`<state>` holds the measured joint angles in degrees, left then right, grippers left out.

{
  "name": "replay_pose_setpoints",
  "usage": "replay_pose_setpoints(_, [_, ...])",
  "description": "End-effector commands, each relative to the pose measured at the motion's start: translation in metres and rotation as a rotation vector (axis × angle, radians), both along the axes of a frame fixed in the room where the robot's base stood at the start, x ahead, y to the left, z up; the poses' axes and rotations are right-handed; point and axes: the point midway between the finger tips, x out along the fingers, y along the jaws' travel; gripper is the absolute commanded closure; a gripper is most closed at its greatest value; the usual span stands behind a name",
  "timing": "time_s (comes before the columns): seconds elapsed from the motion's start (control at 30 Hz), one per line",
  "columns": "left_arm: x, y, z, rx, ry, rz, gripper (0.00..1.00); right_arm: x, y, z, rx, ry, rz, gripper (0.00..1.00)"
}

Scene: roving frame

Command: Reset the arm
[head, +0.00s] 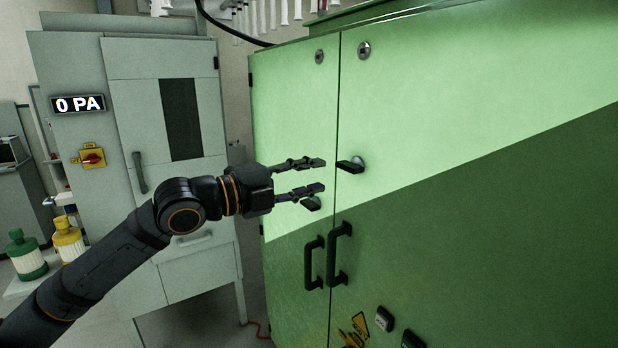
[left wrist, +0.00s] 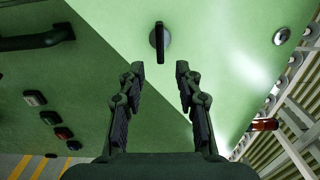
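My left gripper (head: 318,181) reaches in from the left in the head view, in front of the green cabinet (head: 480,190). Its two fingers are apart with nothing between them. A black turn handle (head: 351,166) on a round metal base sits on the cabinet door, just right of the fingertips in the head view. In the left wrist view the handle (left wrist: 160,40) lies beyond the open fingertips (left wrist: 160,75), with a gap. My right gripper is in neither view.
Two black pull handles (head: 314,262) (head: 339,254) stick out below. A grey cabinet (head: 165,120) with a "0 PA" display (head: 78,104) and a red-yellow switch (head: 92,158) stands at left. Green and yellow containers (head: 27,255) (head: 69,239) stand lower left.

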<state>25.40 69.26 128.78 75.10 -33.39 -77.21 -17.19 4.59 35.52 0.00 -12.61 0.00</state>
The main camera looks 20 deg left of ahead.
Motion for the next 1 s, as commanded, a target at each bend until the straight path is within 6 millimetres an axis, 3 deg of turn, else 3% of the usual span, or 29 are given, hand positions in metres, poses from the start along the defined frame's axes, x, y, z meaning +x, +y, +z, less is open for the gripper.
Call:
replay_pose_setpoints(0.5, [0.000,0.001,-0.001,-0.002,0.002,0.001,0.66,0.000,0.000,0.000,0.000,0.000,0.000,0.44])
replay_pose_setpoints(0.57, [0.006,0.007,-0.004,-0.023,0.013,0.015,0.66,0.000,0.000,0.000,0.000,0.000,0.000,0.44])
replay_pose_setpoints(0.67, [0.035,0.037,-0.022,-0.121,0.064,0.087,0.66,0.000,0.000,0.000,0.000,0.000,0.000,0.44])
replay_pose_setpoints(0.77, [0.077,0.089,-0.067,-0.280,0.160,0.211,0.66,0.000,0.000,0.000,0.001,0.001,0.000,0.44])
replay_pose_setpoints(0.9, [0.119,0.160,-0.165,-0.485,0.306,0.404,0.66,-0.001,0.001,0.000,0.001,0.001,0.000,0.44])
replay_pose_setpoints(0.97, [0.126,0.184,-0.212,-0.557,0.370,0.482,0.66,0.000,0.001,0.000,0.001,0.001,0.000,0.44])
replay_pose_setpoints(1.0, [0.129,0.199,-0.246,-0.600,0.410,0.534,0.66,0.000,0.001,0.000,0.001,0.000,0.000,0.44])
